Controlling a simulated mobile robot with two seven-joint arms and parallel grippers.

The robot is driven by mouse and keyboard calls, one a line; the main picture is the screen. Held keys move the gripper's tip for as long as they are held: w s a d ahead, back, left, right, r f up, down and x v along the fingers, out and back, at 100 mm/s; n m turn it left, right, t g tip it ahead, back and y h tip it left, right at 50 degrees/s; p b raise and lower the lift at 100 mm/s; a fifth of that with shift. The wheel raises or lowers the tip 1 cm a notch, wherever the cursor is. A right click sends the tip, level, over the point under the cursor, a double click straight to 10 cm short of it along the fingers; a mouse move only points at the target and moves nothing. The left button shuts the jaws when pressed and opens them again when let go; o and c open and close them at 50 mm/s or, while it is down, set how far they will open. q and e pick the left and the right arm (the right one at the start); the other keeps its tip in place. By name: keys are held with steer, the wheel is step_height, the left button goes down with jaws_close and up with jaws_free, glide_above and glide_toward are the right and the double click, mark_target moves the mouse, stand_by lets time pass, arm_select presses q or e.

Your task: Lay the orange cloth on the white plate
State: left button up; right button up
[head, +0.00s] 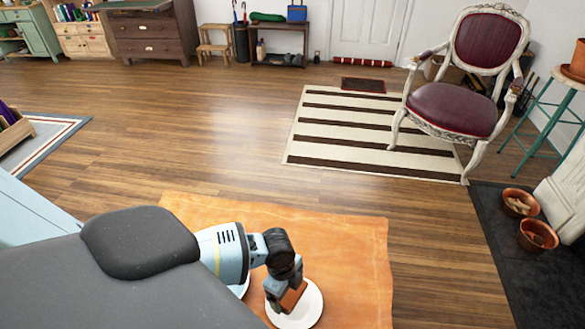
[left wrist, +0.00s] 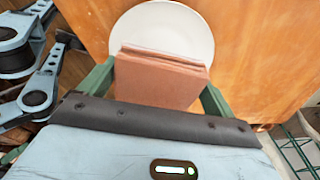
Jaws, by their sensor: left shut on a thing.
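The orange cloth (left wrist: 158,82), folded into a thick brownish-orange square, sits between the green fingers of my left gripper (left wrist: 157,88). In the head view the left gripper (head: 284,290) is shut on the cloth (head: 292,298), seen over a white plate (head: 313,306). In the left wrist view the white plate (left wrist: 190,25) lies just beyond the cloth, which overlaps its near part. I cannot tell whether the cloth touches the plate. My right gripper is not in view.
The plate stands on an orange-brown tabletop (head: 345,250). Another white dish (head: 241,288) is mostly hidden behind my left arm. The tabletop right of the plate is clear. A striped rug (head: 340,125) and a red chair (head: 455,105) are farther off.

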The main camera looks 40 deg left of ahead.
mark_target(293, 296)
arm_select(q)
steer(key=shift+d, duration=0.15)
steer(key=f, duration=0.1)
steer(key=d+f, duration=0.1)
steer(key=shift+w+f+b, duration=0.25)
steer(key=shift+f+b, duration=0.05)
steer(key=shift+f, duration=0.5)
steer(key=shift+f, duration=0.4)
steer(key=o, duration=0.7)
